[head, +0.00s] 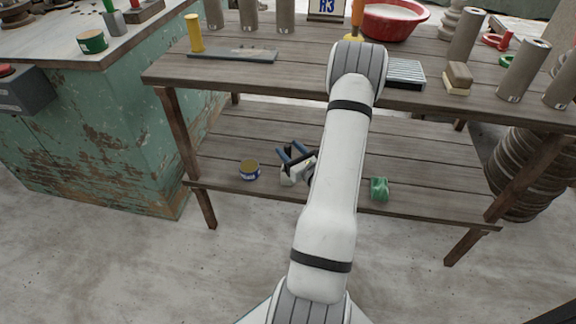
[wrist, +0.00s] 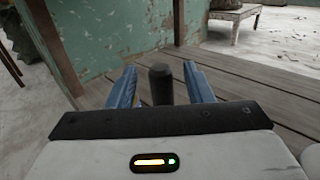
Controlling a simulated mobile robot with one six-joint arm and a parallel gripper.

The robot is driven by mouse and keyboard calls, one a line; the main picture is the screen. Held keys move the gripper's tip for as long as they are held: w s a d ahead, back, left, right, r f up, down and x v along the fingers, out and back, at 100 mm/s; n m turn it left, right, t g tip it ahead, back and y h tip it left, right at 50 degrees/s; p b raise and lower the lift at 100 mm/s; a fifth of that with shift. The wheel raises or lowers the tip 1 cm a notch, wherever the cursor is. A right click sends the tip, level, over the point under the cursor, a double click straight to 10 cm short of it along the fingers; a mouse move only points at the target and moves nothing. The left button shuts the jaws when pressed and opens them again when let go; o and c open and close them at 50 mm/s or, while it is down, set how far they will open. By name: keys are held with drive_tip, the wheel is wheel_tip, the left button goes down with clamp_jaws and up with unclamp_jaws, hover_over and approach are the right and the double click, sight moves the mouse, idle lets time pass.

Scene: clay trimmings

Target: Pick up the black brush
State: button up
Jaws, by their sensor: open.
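My gripper (head: 292,153) is low over the lower shelf of the wooden table, partly beside my arm in the head view. Its two blue fingers are apart; the wrist view shows the open gripper (wrist: 162,82) too. A dark upright cylinder, which looks like the black brush (wrist: 160,84), stands between the fingers in the wrist view. A gap shows on each side of it. Its lower part is hidden behind the gripper's body. In the head view I cannot clearly make out the brush.
The tabletop (head: 290,75) above holds several grey cylinders and a red basin (head: 395,20). A green cabinet (head: 130,120) stands left.

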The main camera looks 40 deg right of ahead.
drive_tip(key=shift+w, duration=0.85)
drive_tip(key=shift+c, duration=0.3)
drive_tip(key=shift+d, duration=0.1)
clamp_jaws()
